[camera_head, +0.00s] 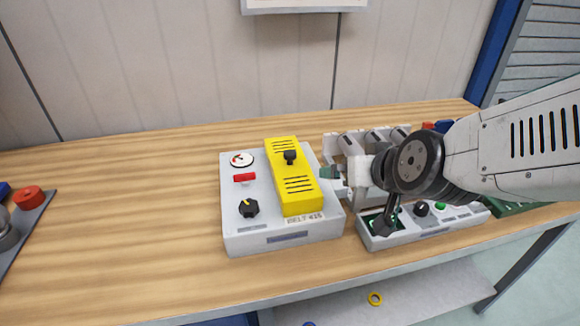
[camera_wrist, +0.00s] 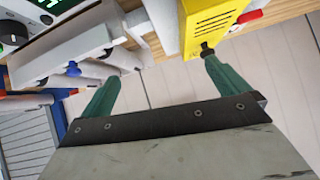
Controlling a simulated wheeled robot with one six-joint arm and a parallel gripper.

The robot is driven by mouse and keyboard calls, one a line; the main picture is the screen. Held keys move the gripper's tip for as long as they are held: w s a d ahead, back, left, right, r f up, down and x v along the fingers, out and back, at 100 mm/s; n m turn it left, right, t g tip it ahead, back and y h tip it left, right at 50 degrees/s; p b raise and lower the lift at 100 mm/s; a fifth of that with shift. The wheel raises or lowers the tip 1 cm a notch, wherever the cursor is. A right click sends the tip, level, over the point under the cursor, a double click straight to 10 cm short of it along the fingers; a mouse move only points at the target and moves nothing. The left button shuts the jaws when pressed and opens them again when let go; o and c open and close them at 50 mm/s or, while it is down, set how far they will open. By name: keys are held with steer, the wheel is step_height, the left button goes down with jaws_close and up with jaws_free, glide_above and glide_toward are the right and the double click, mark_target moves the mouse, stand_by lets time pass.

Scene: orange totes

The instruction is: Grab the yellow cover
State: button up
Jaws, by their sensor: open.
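The yellow cover (camera_head: 296,199) is a long slotted box with a black knob (camera_head: 290,156) on top. It sits on the right half of a grey control box (camera_head: 262,235) labelled BELT 415. In the wrist view the yellow cover (camera_wrist: 205,15) is at the top, with its black knob (camera_wrist: 207,48) pointing down the picture. My gripper (camera_head: 329,172) is just right of the cover in the head view. It is open and empty, with green fingers. In the wrist view (camera_wrist: 160,78) the right fingertip is close to the knob; I cannot tell whether they touch.
The control box also carries a dial, a red switch (camera_head: 244,178) and a black rotary knob (camera_head: 249,208). A second control box (camera_head: 400,240) stands close on the right, partly under my arm. The wooden bench (camera_head: 130,210) is clear to the left, up to a grey tray (camera_head: 28,235).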

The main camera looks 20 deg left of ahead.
mark_target(292, 168)
steer(key=a+f+t, duration=0.1)
steer(key=a, duration=0.2)
steer(key=a+f+t+y, duration=0.1)
steer(key=a, duration=0.3)
steer(key=s+a+f+n+t, duration=0.1)
steer(key=a, duration=0.3)
steer(key=shift+s+f, duration=0.1)
steer(key=shift+f, duration=0.15)
steer(key=x, duration=0.7)
steer(key=shift+w+f, duration=0.15)
steer(key=shift+w, duration=0.1)
steer(key=c, duration=1.2)
